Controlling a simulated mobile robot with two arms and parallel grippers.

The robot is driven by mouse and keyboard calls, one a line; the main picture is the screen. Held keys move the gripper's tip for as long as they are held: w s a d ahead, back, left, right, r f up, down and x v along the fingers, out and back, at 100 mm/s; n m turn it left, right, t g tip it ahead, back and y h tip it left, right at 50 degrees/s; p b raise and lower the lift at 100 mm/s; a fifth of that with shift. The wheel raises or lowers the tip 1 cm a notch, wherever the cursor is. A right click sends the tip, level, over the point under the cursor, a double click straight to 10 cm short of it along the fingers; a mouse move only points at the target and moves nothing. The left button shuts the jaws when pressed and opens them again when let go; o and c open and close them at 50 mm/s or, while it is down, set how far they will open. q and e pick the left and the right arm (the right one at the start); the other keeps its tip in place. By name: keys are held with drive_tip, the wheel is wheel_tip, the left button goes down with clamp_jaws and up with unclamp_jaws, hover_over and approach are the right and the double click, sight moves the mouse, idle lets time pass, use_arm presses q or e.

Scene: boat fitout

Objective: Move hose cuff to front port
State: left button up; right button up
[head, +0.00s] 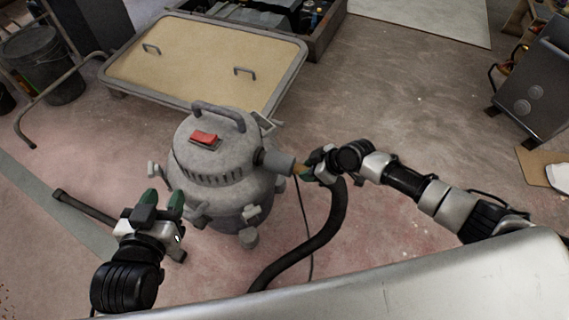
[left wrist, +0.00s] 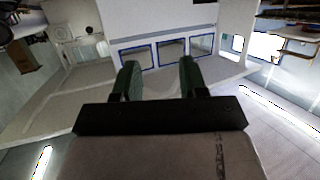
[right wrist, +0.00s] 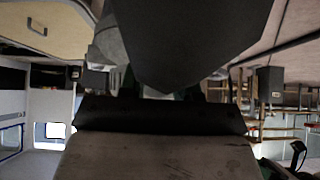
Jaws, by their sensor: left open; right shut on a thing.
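A grey shop vacuum (head: 220,160) with a red switch and a top handle stands on the floor in the head view. A port with a grey hose cuff (head: 275,162) sticks out of its right side. My right gripper (head: 308,172) is shut on the cuff end of the black hose (head: 325,225), right at the port. I cannot tell how far the cuff sits in the port. In the right wrist view a dark shape (right wrist: 190,40) fills the space ahead of the fingers. My left gripper (head: 163,203) is open and empty, left of the vacuum; its green fingers (left wrist: 158,80) are apart in the left wrist view.
A tan-topped cart (head: 200,60) with two handles stands behind the vacuum. A dark wand (head: 85,207) lies on the floor at left. A bucket (head: 45,62) is at far left and a grey cabinet (head: 540,85) at right. The floor right of the vacuum is mostly clear.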

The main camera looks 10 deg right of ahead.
drive_tip(key=shift+s+d, duration=0.45)
drive_tip(key=shift+d, duration=0.3)
drive_tip(key=shift+s+d, duration=0.45)
drive_tip(key=shift+d, duration=0.25)
drive_tip(key=shift+s+d, duration=0.45)
drive_tip(key=shift+d, duration=0.3)
drive_tip(key=shift+r, duration=0.1)
idle(0.5)
